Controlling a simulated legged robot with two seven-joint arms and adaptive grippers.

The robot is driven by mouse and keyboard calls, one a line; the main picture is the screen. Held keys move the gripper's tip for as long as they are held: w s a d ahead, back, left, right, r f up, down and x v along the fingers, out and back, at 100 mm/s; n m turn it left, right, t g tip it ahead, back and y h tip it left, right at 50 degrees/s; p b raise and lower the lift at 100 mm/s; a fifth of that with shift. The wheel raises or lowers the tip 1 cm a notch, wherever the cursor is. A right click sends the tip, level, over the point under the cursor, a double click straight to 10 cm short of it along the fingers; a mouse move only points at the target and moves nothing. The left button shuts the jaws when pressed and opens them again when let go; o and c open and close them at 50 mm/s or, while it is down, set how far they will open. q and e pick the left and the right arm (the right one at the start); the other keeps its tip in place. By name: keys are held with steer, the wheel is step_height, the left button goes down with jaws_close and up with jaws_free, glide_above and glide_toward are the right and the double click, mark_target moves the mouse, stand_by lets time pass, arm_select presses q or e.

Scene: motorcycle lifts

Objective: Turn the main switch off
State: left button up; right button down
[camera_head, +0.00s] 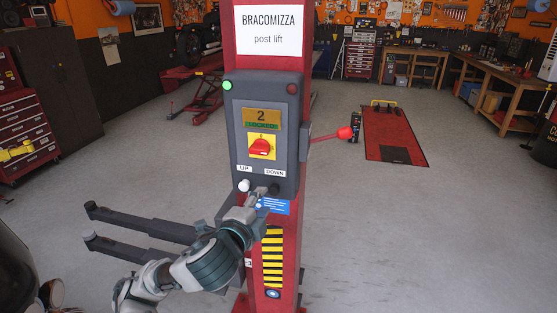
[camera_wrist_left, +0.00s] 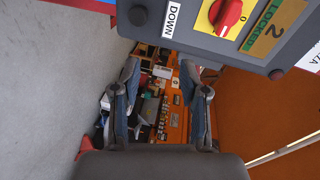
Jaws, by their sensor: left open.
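The main switch (camera_head: 261,147) is a red rotary knob on a yellow plate, on the grey control box (camera_head: 236,115) of the post lift. It also shows at the top of the left wrist view (camera_wrist_left: 226,14), with a "0" mark beside its plate. My left gripper (camera_head: 264,192) is below the switch, near the DOWN label at the box's lower edge. In the left wrist view my left gripper (camera_wrist_left: 160,72) has its fingers apart with nothing between them. The switch lies outside the fingers, up and to the right. My right gripper is not in view.
The white UP button (camera_head: 244,185) and dark DOWN button (camera_head: 274,188) sit under the switch. A green lamp (camera_head: 227,85) and a "2 LOCKED" plate (camera_head: 261,119) are above it. A red-knobbed lever (camera_head: 345,133) sticks out right. Dark lift arms (camera_head: 140,220) extend left.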

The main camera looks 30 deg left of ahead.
arm_select(q)
steer(key=s+a+r+t+y, duration=0.1)
steer(key=s+a+r+t, duration=0.15)
steer(key=s+r, duration=0.4)
steer(key=m+g+p, duration=0.1)
steer(key=p, duration=1.2)
glide_toward(258, 154)
steer(key=shift+y, duration=0.4)
steer(key=p+x, duration=0.1)
steer(key=x, duration=0.9)
steer(key=shift+w+d+p, duration=0.1)
steer(key=shift+d+p, duration=0.05)
steer(key=shift+p, duration=0.15)
steer(key=shift+w, duration=0.5)
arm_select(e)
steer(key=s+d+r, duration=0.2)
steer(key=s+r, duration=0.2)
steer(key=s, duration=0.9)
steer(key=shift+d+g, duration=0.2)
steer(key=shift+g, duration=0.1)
arm_select(q)
steer(key=shift+a, duration=0.25)
steer(key=shift+f, duration=0.1)
jaws_close()
